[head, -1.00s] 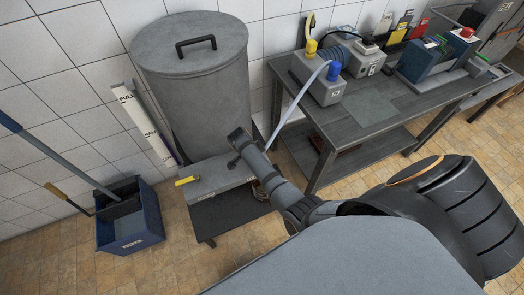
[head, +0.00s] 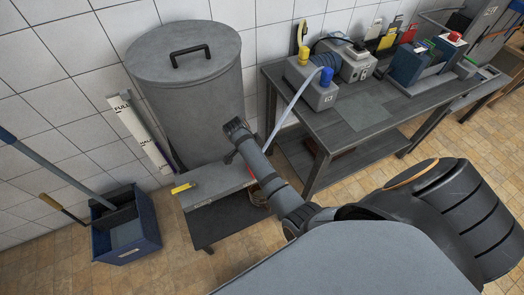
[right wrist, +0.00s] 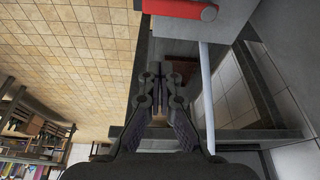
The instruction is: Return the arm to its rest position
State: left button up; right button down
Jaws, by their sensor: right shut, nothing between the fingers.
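My right arm (head: 265,170) reaches from the lower right up toward the grey drum, above the low stand and its grey box. Its fingers cannot be made out in the head view. In the right wrist view my right gripper (right wrist: 160,75) is shut, its fingers together with nothing between them. A pale hose (right wrist: 206,95) runs beside the fingers on the right, apart from them. A red bar (right wrist: 185,9) on a grey body is at the top of that view. My left gripper is in neither view.
A grey lidded drum (head: 190,100) stands by the tiled wall. The grey box (head: 210,187) with a yellow handle is on a low stand. A blue bucket (head: 127,240) with poles is at left. A bench (head: 365,118) with devices is at right. Floor at lower left is clear.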

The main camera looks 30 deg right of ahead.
jog(key=shift+v, duration=0.9)
jog(key=shift+r, duration=0.1)
